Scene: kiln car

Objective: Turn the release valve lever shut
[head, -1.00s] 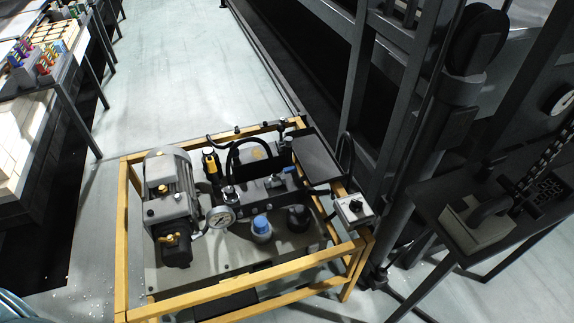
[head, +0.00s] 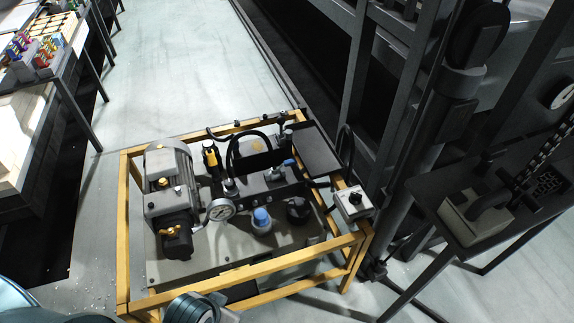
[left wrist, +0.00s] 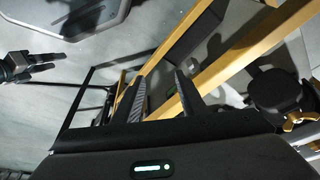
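The hydraulic unit stands in a yellow frame (head: 123,230) in the head view. A small lever with a blue handle (head: 289,162) sits on its dark valve block (head: 262,187); it looks like the release valve lever. A brass handle (head: 171,231) sits by the motor. In the left wrist view my left gripper (left wrist: 162,98) is open and empty, with a yellow frame bar seen between its fingers. In the head view only part of my left arm shows at the bottom, apart from the blue lever. A dark pronged part (left wrist: 32,67), perhaps my right gripper, shows at the left wrist view's left edge.
The motor (head: 170,185), pressure gauge (head: 220,209), blue cap (head: 261,220) and black hoses crowd the frame. A switch box (head: 353,203) hangs at its right corner. Dark steel posts and a shelf stand at right. Open floor (head: 185,60) lies behind.

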